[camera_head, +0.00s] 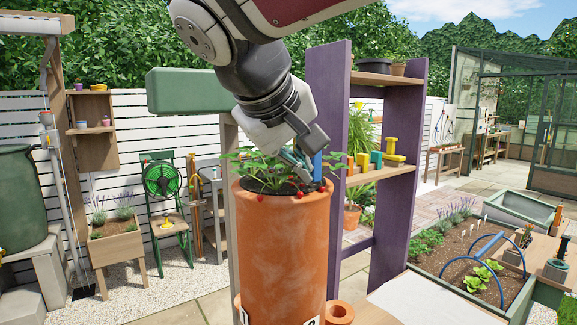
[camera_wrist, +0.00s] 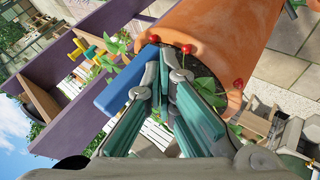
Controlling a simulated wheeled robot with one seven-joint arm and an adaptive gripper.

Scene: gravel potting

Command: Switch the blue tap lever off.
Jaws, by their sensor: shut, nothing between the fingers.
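The blue tap lever (camera_head: 317,166) stands upright at the right edge of the tall terracotta planter's top, just right of my gripper (camera_head: 301,160). In the wrist view the lever is a blue bar (camera_wrist: 128,80) lying along the left side of my gripper (camera_wrist: 164,72). My gripper is shut and empty, its fingertips pointing down over the planter's rim. The fingers are very close beside the lever; I cannot tell whether they touch it. The tap body under the lever is hidden.
The terracotta planter (camera_head: 283,245) holds strawberry leaves and red berries. A purple-sided shelf (camera_head: 393,150) with yellow, teal and orange items stands just right and behind. A green box-shaped thing (camera_head: 190,91) is at the left. A raised bed (camera_head: 440,262) lies at the right.

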